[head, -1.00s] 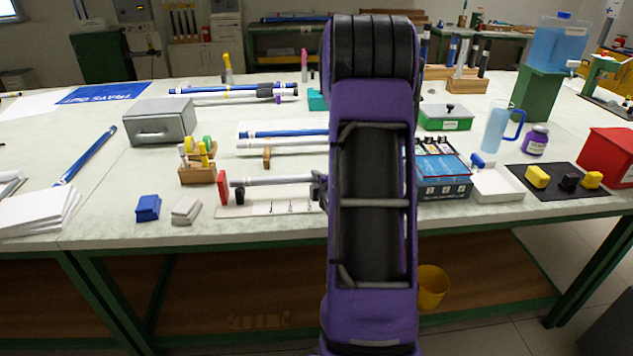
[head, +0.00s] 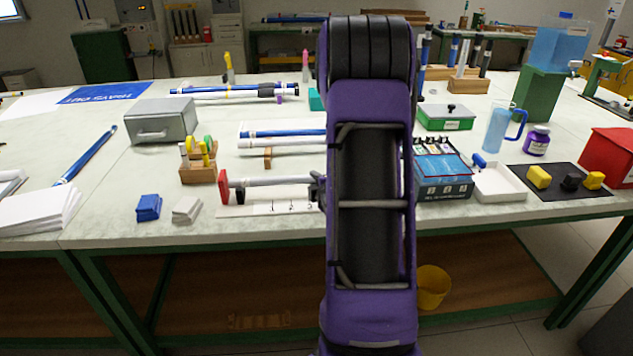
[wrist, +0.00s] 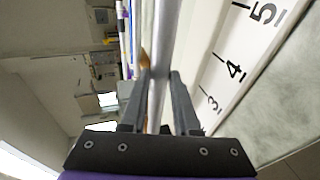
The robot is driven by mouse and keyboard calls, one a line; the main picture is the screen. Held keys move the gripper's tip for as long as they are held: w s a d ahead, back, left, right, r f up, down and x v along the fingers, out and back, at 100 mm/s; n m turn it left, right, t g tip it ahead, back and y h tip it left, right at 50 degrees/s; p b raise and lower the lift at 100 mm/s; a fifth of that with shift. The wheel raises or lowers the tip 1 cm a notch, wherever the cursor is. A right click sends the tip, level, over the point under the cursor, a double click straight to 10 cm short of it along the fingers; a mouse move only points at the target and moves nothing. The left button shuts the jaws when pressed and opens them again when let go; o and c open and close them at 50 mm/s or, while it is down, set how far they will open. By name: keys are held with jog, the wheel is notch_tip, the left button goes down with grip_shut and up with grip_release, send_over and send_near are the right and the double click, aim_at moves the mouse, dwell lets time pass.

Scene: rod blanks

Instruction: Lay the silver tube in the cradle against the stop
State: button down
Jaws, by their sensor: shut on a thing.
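The silver tube (head: 275,181) lies level, left of my arm in the head view, above a white numbered base strip. Its left end is close to the upright red stop (head: 223,187); I cannot tell whether they touch. A black cradle support (head: 240,197) stands under the tube near that end; whether the tube rests in it is unclear. In the wrist view my gripper (wrist: 160,85) is shut on the tube (wrist: 162,45), one finger on each side. My arm hides the tube's right end and the rest of the cradle in the head view.
A blue block (head: 148,207) and a grey block (head: 186,209) lie front left of the stop. A wooden holder (head: 198,174) stands behind it. Blue and white tubes (head: 285,134) lie further back. A blue box (head: 443,187) stands right of my arm.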

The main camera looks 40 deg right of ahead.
jog(key=shift+w+a, duration=0.15)
jog(key=shift+a, duration=0.05)
jog(key=c, duration=0.6)
grip_release()
